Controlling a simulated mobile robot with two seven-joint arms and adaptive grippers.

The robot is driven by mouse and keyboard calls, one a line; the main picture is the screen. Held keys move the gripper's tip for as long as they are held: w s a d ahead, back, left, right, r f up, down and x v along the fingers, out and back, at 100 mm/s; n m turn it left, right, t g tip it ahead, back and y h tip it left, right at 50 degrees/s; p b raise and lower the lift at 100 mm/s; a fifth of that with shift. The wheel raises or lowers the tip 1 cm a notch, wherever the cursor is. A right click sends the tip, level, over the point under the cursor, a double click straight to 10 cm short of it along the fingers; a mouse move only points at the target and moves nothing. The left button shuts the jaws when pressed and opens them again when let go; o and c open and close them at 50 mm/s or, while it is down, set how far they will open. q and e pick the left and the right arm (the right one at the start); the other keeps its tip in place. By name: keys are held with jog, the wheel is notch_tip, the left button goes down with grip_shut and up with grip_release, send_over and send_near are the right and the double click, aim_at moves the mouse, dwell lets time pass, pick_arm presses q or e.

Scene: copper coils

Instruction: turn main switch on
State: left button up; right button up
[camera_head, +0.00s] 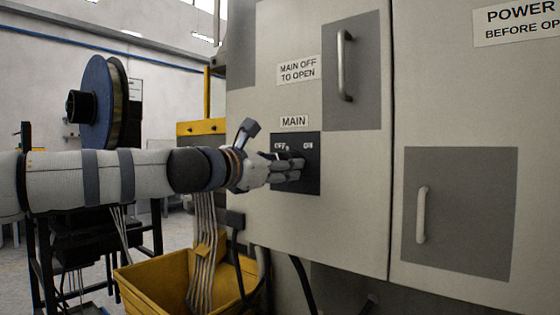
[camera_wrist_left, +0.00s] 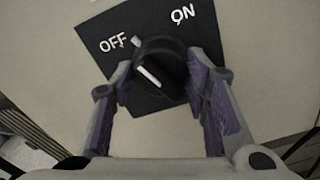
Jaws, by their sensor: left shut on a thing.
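The main switch is a round black knob (camera_wrist_left: 160,62) on a black square plate (camera_wrist_left: 200,20) marked OFF and ON. In the wrist view the knob sits between the two purple-padded fingers of my left gripper (camera_wrist_left: 165,78), which is shut on it. A small light pointer at the knob's upper left lies nearer OFF than ON. In the head view the plate (camera_head: 311,181) is on the grey cabinet door under a MAIN label (camera_head: 294,121). My left gripper (camera_head: 297,165) covers most of the knob there. My right gripper is not in view.
The cabinet (camera_head: 345,215) has an upper door handle (camera_head: 346,65) and a lower right one (camera_head: 421,215). A yellow bin (camera_head: 150,285) with hanging strips stands below my left arm. A blue spool (camera_head: 97,103) stands behind the arm.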

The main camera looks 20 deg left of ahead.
pick_arm(q)
jog(key=m, duration=0.3)
jog(key=shift+r+m+p, duration=0.15)
jog(key=shift+m+p, duration=0.2)
jog(key=shift+m, duration=0.05)
jog(key=m, duration=0.3)
jog(key=shift+m+p, duration=0.3)
jog(key=shift+p, duration=0.05)
jog(key=m, duration=0.3)
jog(key=shift+m+p, duration=0.45)
jog(key=shift+m, duration=1.15)
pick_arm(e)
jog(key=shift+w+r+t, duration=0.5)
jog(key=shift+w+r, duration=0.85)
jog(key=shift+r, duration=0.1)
pick_arm(q)
jog(key=shift+f, duration=0.2)
jog(key=o, duration=1.2)
